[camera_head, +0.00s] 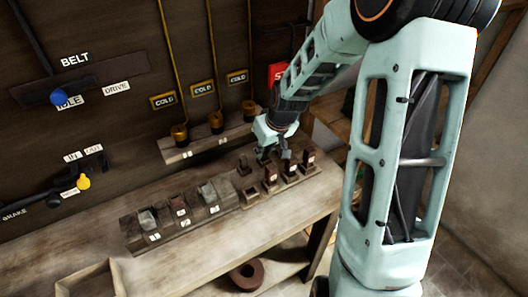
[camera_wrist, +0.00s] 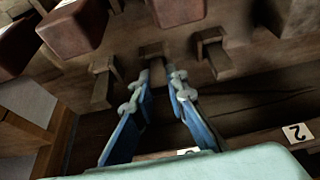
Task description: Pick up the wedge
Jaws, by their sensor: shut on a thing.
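My gripper (camera_head: 270,156) is low over the back of the bench, among small dark wooden pieces. In the wrist view my gripper (camera_wrist: 156,78) has its two fingertips closed in on a small brown wooden wedge (camera_wrist: 152,49), the middle one of three similar pieces. The wedge's lower part is hidden between the fingertips. Similar wooden pieces stand to its left (camera_wrist: 103,82) and right (camera_wrist: 212,50). In the head view I cannot make out the held wedge behind the fingers.
Reddish-brown blocks (camera_wrist: 75,26) stand close beyond the fingertips. A shelf with several brass cups (camera_head: 215,122) lies behind my gripper.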

